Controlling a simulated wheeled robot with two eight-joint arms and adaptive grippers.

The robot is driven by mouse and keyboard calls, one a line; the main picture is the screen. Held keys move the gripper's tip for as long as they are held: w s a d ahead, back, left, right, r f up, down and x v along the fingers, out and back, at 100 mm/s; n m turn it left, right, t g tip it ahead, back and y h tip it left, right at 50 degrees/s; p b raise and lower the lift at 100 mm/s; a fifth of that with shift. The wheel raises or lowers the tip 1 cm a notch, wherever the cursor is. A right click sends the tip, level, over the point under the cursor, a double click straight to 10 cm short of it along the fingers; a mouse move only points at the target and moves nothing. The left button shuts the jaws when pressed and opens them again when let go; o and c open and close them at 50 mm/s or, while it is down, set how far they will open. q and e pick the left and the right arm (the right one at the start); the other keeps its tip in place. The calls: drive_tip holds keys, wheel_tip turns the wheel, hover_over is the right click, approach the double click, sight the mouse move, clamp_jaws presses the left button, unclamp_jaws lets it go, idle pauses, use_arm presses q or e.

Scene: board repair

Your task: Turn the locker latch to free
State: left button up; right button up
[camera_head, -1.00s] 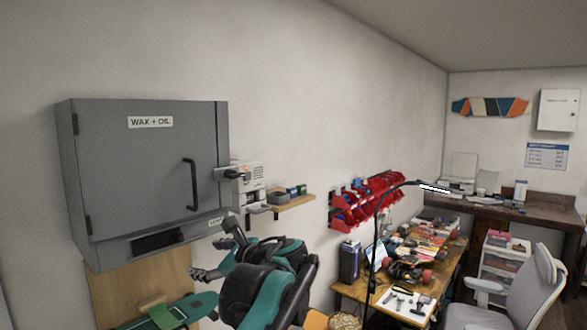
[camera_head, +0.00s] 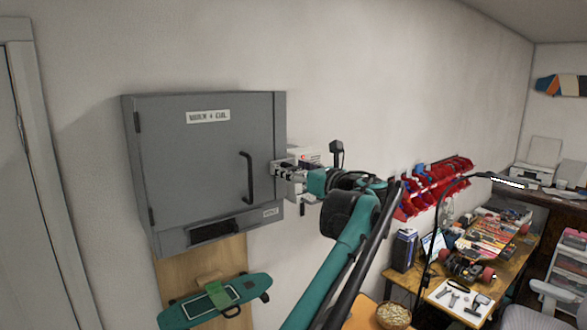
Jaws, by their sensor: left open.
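The grey wall locker (camera_head: 200,160) hangs at the left with its door shut; it bears a label plate at the top and a black bar handle (camera_head: 247,178). My left gripper (camera_head: 279,168) is open at the locker's right front edge, to the right of the handle and level with its upper part. The latch itself cannot be made out; the fingers cover that spot on the edge, and I cannot tell whether they touch it. My right gripper is out of view.
A white wall device (camera_head: 306,155) is partly hidden behind my left wrist. A teal skateboard (camera_head: 215,301) hangs below the locker. Red bins (camera_head: 437,187) are on the wall to the right, above a cluttered workbench (camera_head: 400,277). A door frame stands at far left.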

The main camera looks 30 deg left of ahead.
use_arm(q)
drive_tip(key=c, duration=1.2)
drive_tip(key=shift+o, duration=0.2)
drive_tip(key=shift+n, duration=0.3)
drive_tip(key=n+p, duration=0.2)
drive_tip(key=shift+r+n, duration=0.15)
drive_tip(key=shift+n, duration=0.15)
drive_tip(key=n+p, duration=0.1)
drive_tip(key=n, duration=0.4)
drive_tip(key=shift+s+a+p, duration=0.1)
drive_tip(key=shift+s+p, duration=0.05)
drive_tip(key=shift+p, duration=0.25)
drive_tip(key=n+p, duration=0.1)
drive_tip(key=n, duration=0.4)
drive_tip(key=shift+f, duration=0.2)
drive_tip(key=shift+f+n+p, duration=0.15)
drive_tip(key=shift+n+p, duration=0.3)
drive_tip(key=shift+n, duration=1.85)
drive_tip(key=o, duration=1.2)
drive_tip(key=shift+s, duration=0.1)
drive_tip(key=shift+c, duration=0.2)
